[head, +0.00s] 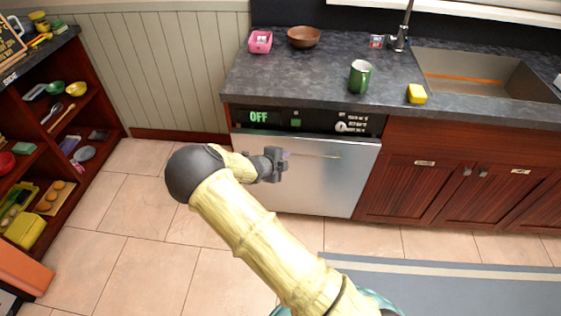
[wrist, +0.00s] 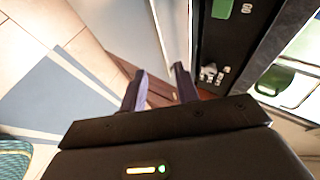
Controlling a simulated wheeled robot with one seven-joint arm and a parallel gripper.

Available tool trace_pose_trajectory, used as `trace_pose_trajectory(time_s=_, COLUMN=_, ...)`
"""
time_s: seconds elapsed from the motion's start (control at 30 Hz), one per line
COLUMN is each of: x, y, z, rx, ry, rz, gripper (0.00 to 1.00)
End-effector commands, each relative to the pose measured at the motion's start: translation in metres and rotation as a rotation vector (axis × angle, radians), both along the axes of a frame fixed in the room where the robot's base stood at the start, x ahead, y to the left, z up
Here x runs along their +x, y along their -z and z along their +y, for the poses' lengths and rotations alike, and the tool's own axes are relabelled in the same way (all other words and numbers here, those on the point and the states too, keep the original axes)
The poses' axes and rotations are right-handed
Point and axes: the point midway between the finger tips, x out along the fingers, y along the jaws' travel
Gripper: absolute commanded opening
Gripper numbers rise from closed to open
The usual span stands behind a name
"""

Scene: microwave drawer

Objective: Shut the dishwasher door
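The dishwasher has a silver front door (head: 320,185) under a black control panel (head: 275,119) with a green "OFF" display. The door stands upright or nearly so; I cannot tell for sure whether a small gap is left at its top edge. A thin handle bar (head: 322,156) crosses its upper part. My gripper (head: 284,165) is in front of the door's upper left part, near the handle's left end; contact cannot be told. In the wrist view my gripper (wrist: 160,82) has its two fingers apart with nothing held, beside the pale door edge (wrist: 173,30).
The counter (head: 300,78) above holds a green mug (head: 360,77), a brown bowl (head: 304,37), a pink container (head: 260,42) and a yellow sponge (head: 416,94) near the sink (head: 485,75). Open shelves (head: 112,125) stand at the left. The tiled floor (head: 150,265) is clear; a blue-grey rug (head: 450,285) lies right.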

Motion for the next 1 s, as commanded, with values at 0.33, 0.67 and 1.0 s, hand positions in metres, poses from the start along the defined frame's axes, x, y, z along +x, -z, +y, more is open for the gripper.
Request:
trace_pose_trajectory(time_s=0.33, x=-0.020, y=-0.017, z=0.014, rx=-0.001, ry=0.001, rz=0.000, gripper=0.31)
trace_pose_trajectory(time_s=0.67, x=-0.023, y=-0.006, z=0.014, rx=0.036, ry=0.028, rz=0.003, gripper=0.00)
trace_pose_trajectory(time_s=1.0, x=-0.073, y=0.099, z=0.034, rx=0.592, ry=0.445, rz=-0.023, gripper=0.00)
